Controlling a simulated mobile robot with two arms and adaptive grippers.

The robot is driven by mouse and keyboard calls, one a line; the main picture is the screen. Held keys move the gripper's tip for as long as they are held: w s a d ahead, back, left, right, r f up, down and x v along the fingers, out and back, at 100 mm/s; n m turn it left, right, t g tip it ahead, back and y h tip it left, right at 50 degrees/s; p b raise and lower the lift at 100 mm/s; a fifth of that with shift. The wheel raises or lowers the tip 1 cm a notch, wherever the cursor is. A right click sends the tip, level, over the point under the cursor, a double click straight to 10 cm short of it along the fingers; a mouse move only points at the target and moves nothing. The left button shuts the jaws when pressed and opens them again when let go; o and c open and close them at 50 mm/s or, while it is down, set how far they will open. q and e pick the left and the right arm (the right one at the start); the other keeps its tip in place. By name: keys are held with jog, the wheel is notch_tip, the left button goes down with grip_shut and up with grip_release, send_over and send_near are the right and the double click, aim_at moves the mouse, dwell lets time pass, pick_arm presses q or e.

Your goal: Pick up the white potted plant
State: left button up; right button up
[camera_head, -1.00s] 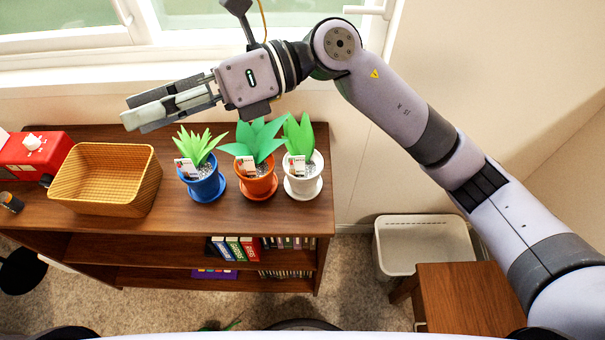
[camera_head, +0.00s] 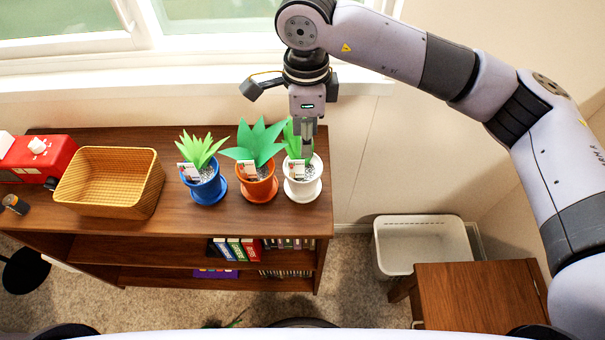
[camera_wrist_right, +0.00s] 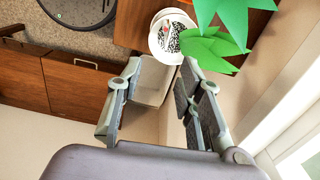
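The white potted plant (camera_head: 303,189) stands on a white saucer at the right end of the wooden shelf top, with green leaves and a small card in it. My right gripper (camera_head: 303,140) points down over its back side, overlapping its leaves. In the right wrist view the white pot (camera_wrist_right: 156,42) shows just beyond the fingertips, with leaves near the right finger. My right gripper (camera_wrist_right: 161,68) is open there, with nothing between its fingers. Whether a finger touches the leaves I cannot tell. My left gripper is not in view.
An orange potted plant (camera_head: 259,190) stands close left of the white one, then a blue one (camera_head: 207,188). A wicker basket (camera_head: 110,205) and red box (camera_head: 38,155) are further left. A white bin (camera_head: 402,258) is on the floor at right. A window is behind.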

aim_at(302, 161)
jog(key=f+p, duration=0.1)
jog(key=f, duration=0.1)
jog(key=f+p, duration=0.1)
jog(key=f, duration=0.2)
jog(key=f+p, duration=0.1)
jog(key=f, duration=0.2)
jog(key=shift+w+a+f, duration=0.1)
jog(key=shift+a, duration=0.15)
jog(key=shift+f, duration=0.5)
grip_shut()
jog(key=shift+w, duration=0.1)
